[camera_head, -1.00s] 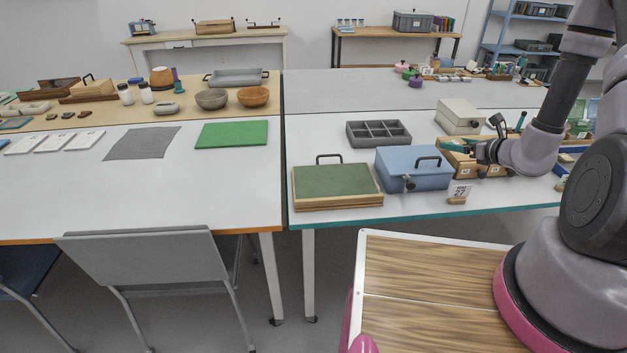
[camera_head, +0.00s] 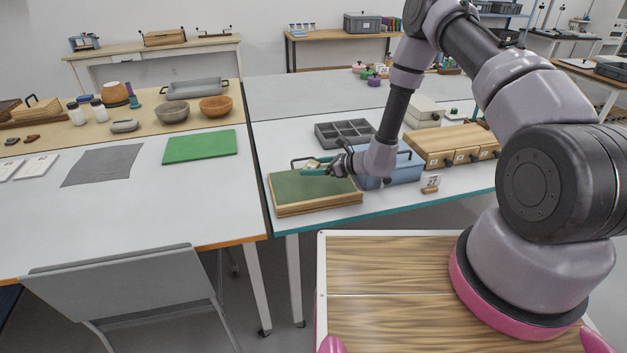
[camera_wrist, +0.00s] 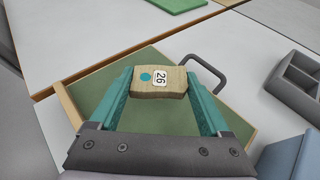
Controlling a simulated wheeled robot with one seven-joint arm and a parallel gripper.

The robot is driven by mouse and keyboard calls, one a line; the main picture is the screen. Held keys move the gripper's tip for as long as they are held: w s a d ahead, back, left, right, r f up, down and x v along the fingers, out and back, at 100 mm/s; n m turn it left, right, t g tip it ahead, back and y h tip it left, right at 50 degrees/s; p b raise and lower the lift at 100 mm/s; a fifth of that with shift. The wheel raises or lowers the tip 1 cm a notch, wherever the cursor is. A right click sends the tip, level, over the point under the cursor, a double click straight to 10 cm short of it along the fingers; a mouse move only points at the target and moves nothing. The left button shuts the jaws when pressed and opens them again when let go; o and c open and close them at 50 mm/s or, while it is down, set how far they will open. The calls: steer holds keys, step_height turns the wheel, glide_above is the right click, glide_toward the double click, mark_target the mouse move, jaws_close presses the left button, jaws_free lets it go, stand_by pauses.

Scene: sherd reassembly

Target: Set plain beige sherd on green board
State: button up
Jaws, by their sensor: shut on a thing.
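A plain beige sherd (camera_wrist: 146,90) with a blue dot and a "26" label shows in the wrist view. My gripper (camera_wrist: 160,85) is shut on it, with a teal finger at each side. In the head view my gripper (camera_head: 320,169) is above a wooden-edged, green-topped panel with a black handle (camera_head: 300,187); the sherd is small there and partly hidden by the fingers. The panel also fills the middle of the wrist view (camera_wrist: 95,87). A bright green flat board (camera_head: 200,147) lies bare on the left table, with its edge at the top of the wrist view (camera_wrist: 178,4).
A blue box (camera_head: 408,170) stands right of the panel, with a grey divided tray (camera_head: 345,133) behind. A wooden drawer unit (camera_head: 450,145) is further right. Bowls (camera_head: 215,108) stand behind the green board. A grey cloth (camera_head: 104,165) lies left of it; bare tabletop is in front.

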mark_target(314, 184)
steer(key=shift+d+f, duration=0.1)
steer(key=shift+f, duration=2.3)
steer(key=shift+f, duration=0.15)
steer(key=o, duration=1.2)
